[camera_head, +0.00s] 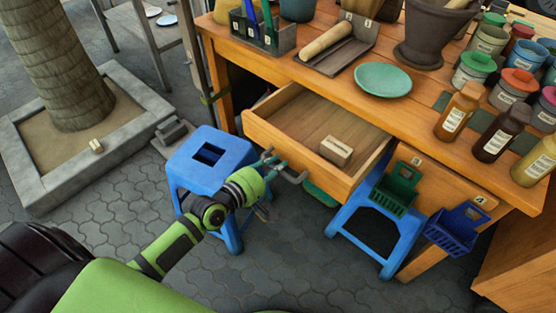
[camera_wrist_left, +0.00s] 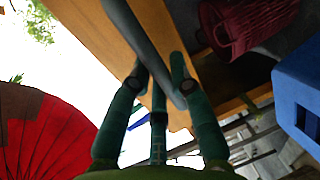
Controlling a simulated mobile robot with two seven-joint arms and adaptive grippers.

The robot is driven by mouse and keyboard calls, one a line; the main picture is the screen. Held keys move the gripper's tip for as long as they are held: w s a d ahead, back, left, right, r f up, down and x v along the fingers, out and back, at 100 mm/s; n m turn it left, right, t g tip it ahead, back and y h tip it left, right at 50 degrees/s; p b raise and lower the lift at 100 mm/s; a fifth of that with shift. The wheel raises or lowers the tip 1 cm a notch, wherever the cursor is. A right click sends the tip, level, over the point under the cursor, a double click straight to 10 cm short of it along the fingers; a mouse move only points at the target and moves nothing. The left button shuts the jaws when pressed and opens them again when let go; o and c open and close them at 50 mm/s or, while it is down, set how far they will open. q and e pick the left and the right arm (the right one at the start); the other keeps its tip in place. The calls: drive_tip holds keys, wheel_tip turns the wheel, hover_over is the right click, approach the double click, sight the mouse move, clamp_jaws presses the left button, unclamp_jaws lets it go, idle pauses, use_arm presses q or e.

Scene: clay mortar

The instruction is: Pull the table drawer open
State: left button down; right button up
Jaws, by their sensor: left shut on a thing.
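The wooden table drawer (camera_head: 275,128) is pulled well out of the table (camera_head: 335,82), and its inside shows from above. A small pale box (camera_head: 336,151) lies in it. My left gripper (camera_head: 274,161) is at the drawer front, shut on the grey bar handle (camera_head: 295,177). In the left wrist view the handle (camera_wrist_left: 143,38) runs between the green fingers of the gripper (camera_wrist_left: 160,88), close to the wooden drawer front (camera_wrist_left: 98,30). The fingers partly hide the handle. My right gripper is not in view.
A blue stool (camera_head: 208,165) stands beside my left forearm, left of the drawer. Green (camera_head: 396,190) and blue (camera_head: 457,228) baskets hang on the table front to the right. A teal plate (camera_head: 383,80), jars and bottles stand on top. Paving in front is clear.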

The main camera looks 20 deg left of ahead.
use_arm(q)
drive_tip(key=shift+s+a, duration=0.1)
drive_tip(key=shift+s, duration=0.2)
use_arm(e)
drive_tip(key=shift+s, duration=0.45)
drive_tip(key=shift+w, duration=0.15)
use_arm(q)
drive_tip(key=c, duration=1.1)
unclamp_jaws()
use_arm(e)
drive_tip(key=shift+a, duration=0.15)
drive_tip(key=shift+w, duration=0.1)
use_arm(q)
drive_tip(key=v, duration=1.2)
